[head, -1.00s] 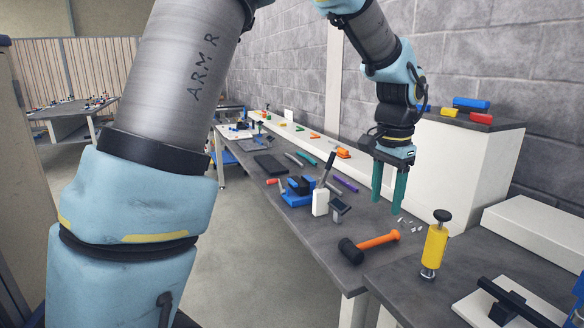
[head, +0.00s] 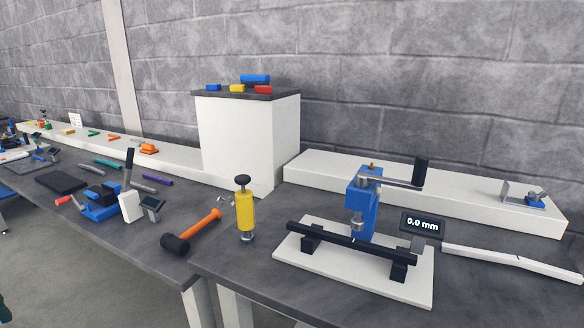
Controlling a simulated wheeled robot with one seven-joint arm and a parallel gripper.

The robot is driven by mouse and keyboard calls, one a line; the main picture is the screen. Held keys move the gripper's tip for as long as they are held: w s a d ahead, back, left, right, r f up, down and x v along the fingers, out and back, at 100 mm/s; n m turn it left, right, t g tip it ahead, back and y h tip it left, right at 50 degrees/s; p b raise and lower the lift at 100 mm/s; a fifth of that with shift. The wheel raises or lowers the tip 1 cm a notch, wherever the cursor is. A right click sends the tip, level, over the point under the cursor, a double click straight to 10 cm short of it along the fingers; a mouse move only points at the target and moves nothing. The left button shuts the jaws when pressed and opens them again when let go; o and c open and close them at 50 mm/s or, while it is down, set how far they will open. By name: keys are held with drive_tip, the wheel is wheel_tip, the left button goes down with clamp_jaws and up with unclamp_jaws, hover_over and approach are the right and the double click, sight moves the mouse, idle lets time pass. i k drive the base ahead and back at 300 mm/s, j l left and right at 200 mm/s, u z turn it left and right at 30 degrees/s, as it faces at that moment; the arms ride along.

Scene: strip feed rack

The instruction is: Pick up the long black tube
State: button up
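The long black tube (head: 340,239) lies level across two black support blocks on a white base plate (head: 368,284), in the right half of the head view. The blue press (head: 363,205), with a black-handled lever, stands just behind the tube's middle. The press's lower tip is close to the tube; I cannot tell whether they touch. My gripper is not recognisable in the current head view. Only a small dark-green sliver shows at the lower left edge, too little to identify.
A display reading 0.0 mm (head: 423,225) stands right of the press. A yellow-bodied tool (head: 245,212) stands upright left of the plate, with an orange-handled hammer (head: 200,230) beyond. A white ledge (head: 460,203) runs behind.

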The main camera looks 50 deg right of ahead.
sight(346, 242)
drive_tip(key=z, duration=2.2)
drive_tip(key=u, duration=0.7)
drive_tip(key=k+l+u, duration=0.15)
drive_tip(key=u, duration=0.35)
drive_tip(key=k+u, duration=0.3)
drive_tip(key=u, duration=0.2)
drive_tip(key=k+u, duration=0.2)
drive_tip(key=u, duration=0.3)
drive_tip(key=k+j, duration=0.15)
drive_tip(key=k, duration=0.15)
